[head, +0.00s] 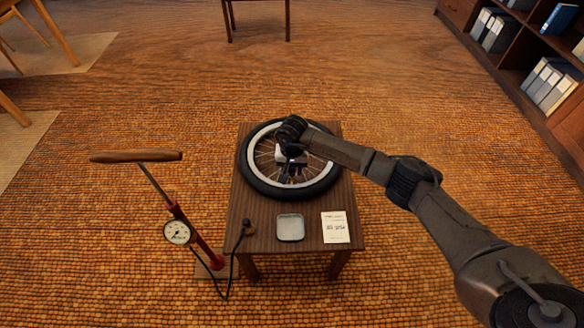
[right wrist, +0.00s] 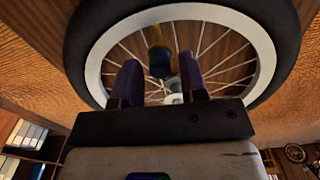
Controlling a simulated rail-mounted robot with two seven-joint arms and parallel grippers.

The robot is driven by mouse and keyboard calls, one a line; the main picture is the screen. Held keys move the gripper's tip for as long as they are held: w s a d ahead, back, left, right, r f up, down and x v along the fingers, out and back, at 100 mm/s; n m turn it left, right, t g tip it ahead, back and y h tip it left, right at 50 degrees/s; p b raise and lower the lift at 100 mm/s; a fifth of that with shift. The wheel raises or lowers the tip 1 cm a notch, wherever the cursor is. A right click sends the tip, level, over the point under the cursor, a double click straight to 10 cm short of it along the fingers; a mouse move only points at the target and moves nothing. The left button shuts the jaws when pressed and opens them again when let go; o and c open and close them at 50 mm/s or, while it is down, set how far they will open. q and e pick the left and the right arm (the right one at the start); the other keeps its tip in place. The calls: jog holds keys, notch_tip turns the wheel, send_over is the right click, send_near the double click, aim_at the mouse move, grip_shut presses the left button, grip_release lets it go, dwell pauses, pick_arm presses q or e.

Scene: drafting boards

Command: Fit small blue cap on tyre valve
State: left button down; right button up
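The bicycle wheel (head: 251,180) with a black tyre and pale rim lies flat on a small wooden table (head: 257,229); its rim also shows in the right wrist view (right wrist: 262,60). My right gripper (head: 286,176) points down over the wheel. In the right wrist view, its two dark fingers (right wrist: 160,68) stand apart, with gaps beside the small blue cap (right wrist: 160,64) seen between them. A yellowish stem-like piece (right wrist: 154,36) shows right above the cap, in line with it; I cannot tell whether they are fully joined. My left gripper is not in view.
A shallow grey tray (head: 291,228), seemingly empty, and a white card (head: 335,227) lie at the table's front. A red floor pump (head: 180,220) stands left, its black hose reaching the table's edge. A bookshelf (head: 500,50) stands far right.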

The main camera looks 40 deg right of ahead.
jog(key=shift+o, duration=0.9)
notch_tip(320, 180, up, 14)
jog(key=p, duration=0.6)
jog(key=shift+p, duration=0.3)
jog(key=shift+f, duration=0.1)
